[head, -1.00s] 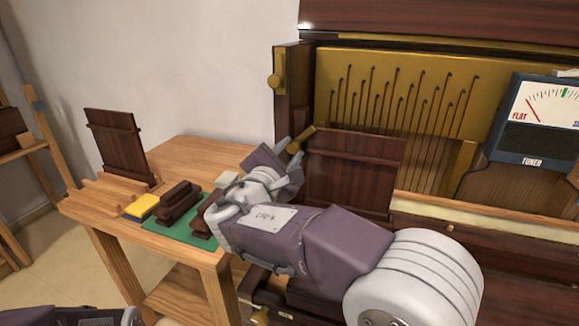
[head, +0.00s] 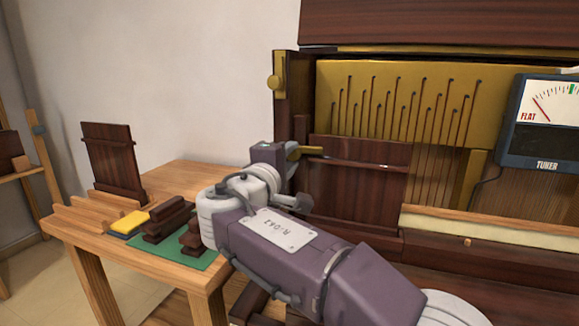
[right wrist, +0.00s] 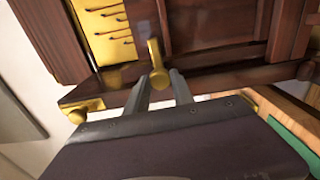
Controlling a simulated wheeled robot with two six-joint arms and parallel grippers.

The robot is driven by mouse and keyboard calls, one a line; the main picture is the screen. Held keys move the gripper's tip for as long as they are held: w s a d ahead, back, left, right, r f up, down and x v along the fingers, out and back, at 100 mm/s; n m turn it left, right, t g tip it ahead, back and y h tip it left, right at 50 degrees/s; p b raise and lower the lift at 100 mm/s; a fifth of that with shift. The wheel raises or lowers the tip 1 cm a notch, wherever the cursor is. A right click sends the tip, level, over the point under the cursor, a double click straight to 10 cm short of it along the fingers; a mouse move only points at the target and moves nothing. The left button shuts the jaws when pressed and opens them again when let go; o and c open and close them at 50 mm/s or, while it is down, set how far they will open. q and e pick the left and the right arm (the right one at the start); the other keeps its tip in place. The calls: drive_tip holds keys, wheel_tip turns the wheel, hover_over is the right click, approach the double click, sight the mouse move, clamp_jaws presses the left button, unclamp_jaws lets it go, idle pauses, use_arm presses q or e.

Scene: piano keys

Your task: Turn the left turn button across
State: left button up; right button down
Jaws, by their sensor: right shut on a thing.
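The left turn button (head: 308,151) is a small brass bar at the upper left corner of the dark wooden panel (head: 345,185) in the piano front. In the head view it lies nearly level, its free end reaching right over the panel's top edge. My right gripper (head: 293,158) is at the button's left end, shut on it; its fingertips are mostly hidden in the head view. In the right wrist view the brass button (right wrist: 155,55) stands at the fingertips (right wrist: 163,82). My left gripper is not in view.
A wooden side table (head: 75,222) at left holds a dark panel (head: 112,160), a yellow block (head: 131,221) and dark blocks on a green mat (head: 200,260). A tuner (head: 545,125) stands at right.

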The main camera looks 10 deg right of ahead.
drive_tip(key=shift+m, duration=0.3)
idle(0.4)
drive_tip(key=c, duration=1.1)
unclamp_jaws()
drive_tip(key=shift+s, duration=0.1)
drive_tip(key=shift+p+v, duration=0.8)
drive_tip(key=shift+v, duration=3.7)
